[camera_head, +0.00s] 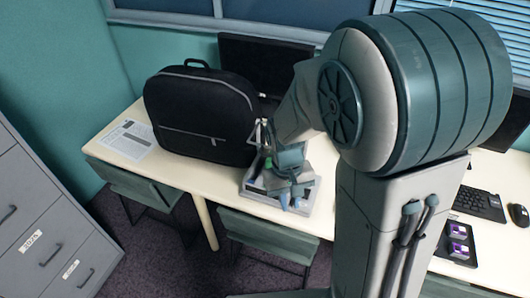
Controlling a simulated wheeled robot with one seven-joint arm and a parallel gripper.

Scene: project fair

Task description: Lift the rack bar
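A light grey stand or rack (308,198) sits on the white table, right of the black backpack. A thin upright metallic piece (258,133) rises at its left back; I cannot tell whether this is the rack bar. My gripper (291,202) points down over the stand, in front of its middle. Its small blue-grey fingertips show low at the stand's front. My wrist and arm hide much of the stand, so a bar between the fingers cannot be made out. Whether the gripper is open or shut does not show clearly.
A black backpack (200,115) stands close left of the stand. A printed sheet (127,141) lies at the table's left end. A dark monitor (265,62) is behind. A grey cabinet (40,215) stands at left.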

